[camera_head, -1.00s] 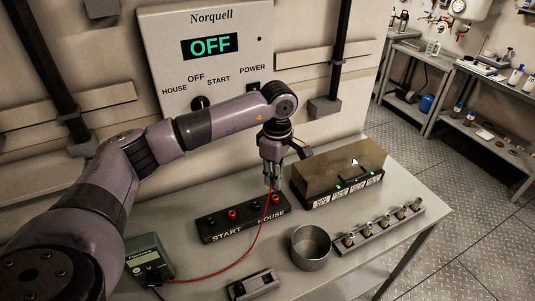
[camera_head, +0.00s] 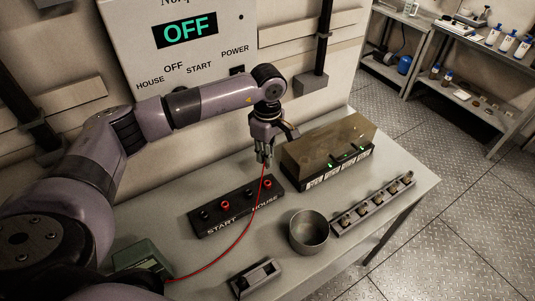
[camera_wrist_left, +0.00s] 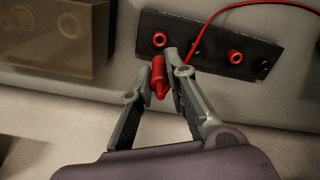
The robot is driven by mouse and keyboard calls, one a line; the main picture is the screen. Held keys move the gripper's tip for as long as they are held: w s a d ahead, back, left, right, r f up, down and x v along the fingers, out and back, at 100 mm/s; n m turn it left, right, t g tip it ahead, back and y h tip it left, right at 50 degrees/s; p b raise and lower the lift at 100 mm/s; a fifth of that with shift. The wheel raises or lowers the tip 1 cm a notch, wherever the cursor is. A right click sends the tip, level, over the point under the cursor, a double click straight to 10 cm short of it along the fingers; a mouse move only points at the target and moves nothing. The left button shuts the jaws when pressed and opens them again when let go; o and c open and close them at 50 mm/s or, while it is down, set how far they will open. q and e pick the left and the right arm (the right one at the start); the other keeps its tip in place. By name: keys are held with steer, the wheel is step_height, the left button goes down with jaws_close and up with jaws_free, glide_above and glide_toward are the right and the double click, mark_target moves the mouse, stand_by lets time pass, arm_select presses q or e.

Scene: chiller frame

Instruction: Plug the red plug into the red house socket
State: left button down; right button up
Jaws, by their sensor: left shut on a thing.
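My left gripper (camera_head: 264,157) is above the right end of the black socket block (camera_head: 212,229). In the left wrist view its fingers (camera_wrist_left: 154,78) are shut on the red plug (camera_wrist_left: 158,80). The red cable (camera_head: 236,244) hangs down and curves left over the table. The red house socket (camera_head: 267,183) is the rightmost on the block. In the left wrist view it is the red socket (camera_wrist_left: 159,39) just beyond the plug, which looks apart from it. The other red socket (camera_head: 225,205) is on the START side. My right gripper is not in view.
A metal cup (camera_head: 310,240) stands in front of the block. A translucent box (camera_head: 322,150) on a black base is to the right. A strip of metal fittings (camera_head: 371,210) lies nearer the table's right edge. A control panel reading OFF (camera_head: 185,30) is on the wall behind.

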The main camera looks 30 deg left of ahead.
arm_select(q)
steer(key=shift+f+b, duration=0.6)
steer(key=shift+f, duration=0.2)
step_height(320, 180, down, 4)
steer(key=b, duration=0.3)
steer(key=shift+r, duration=0.1)
steer(key=shift+f+b, duration=0.2)
steer(key=shift+b, duration=0.1)
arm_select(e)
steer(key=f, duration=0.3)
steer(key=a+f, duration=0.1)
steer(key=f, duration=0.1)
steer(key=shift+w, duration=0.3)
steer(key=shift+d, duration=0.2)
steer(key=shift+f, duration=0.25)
arm_select(q)
steer(key=shift+b, duration=0.4)
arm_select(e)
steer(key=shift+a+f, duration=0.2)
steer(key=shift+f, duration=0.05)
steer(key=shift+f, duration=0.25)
arm_select(q)
steer(key=shift+b, duration=0.3)
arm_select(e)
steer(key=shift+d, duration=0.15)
